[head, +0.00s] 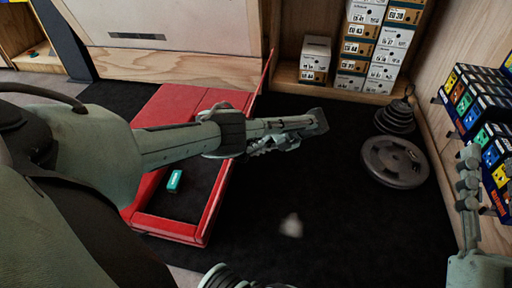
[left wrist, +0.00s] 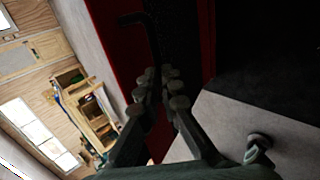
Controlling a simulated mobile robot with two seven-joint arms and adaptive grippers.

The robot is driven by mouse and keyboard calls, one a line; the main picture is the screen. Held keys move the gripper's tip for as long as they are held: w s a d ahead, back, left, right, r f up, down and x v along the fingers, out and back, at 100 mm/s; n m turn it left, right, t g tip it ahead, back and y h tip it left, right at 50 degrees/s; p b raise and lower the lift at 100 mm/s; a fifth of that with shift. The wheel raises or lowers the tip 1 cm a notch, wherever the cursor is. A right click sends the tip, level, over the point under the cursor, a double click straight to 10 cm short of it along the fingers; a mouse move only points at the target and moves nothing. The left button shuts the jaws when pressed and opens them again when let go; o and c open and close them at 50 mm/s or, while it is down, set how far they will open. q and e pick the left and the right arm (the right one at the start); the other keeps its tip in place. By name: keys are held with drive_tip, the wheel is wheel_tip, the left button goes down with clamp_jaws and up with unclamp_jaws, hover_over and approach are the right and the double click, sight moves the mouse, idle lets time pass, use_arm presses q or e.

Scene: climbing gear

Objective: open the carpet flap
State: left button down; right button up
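A red-edged compartment (head: 172,230) with a dark inside is set in the black carpet, left of the middle in the head view. A thin red-edged panel, likely the carpet flap (head: 267,72), stands tilted up along its right side. My left gripper (head: 318,122) reaches across the compartment and past the panel, above the black carpet. In the left wrist view its fingertips (left wrist: 161,78) are close together in front of red and black surfaces. I cannot tell whether anything is between them. My right gripper (head: 468,168) is at the right edge, away from the flap.
A small green box (head: 174,181) is in the compartment. A round grey plate (head: 394,162) and a dark stacked piece (head: 396,115) lie to the right. Shoe boxes (head: 378,45) stand at the back; colourful packs (head: 478,100) hang at right. The middle carpet (head: 330,210) is mostly clear.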

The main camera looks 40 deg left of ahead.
use_arm(q)
drive_tip(key=shift+x, duration=1.1)
drive_tip(key=c, duration=1.8)
unclamp_jaws()
drive_tip(key=shift+s, duration=0.1)
drive_tip(key=shift+o, duration=1)
drive_tip(key=shift+a+f, duration=0.1)
drive_tip(key=shift+f, duration=0.25)
drive_tip(key=shift+r, duration=0.25)
drive_tip(key=shift+w+d, duration=0.2)
drive_tip(key=shift+d, duration=0.1)
drive_tip(key=v, duration=1.1)
drive_tip(key=shift+w+d+r, duration=0.2)
drive_tip(key=shift+d+r, duration=0.05)
drive_tip(key=shift+c, duration=0.4)
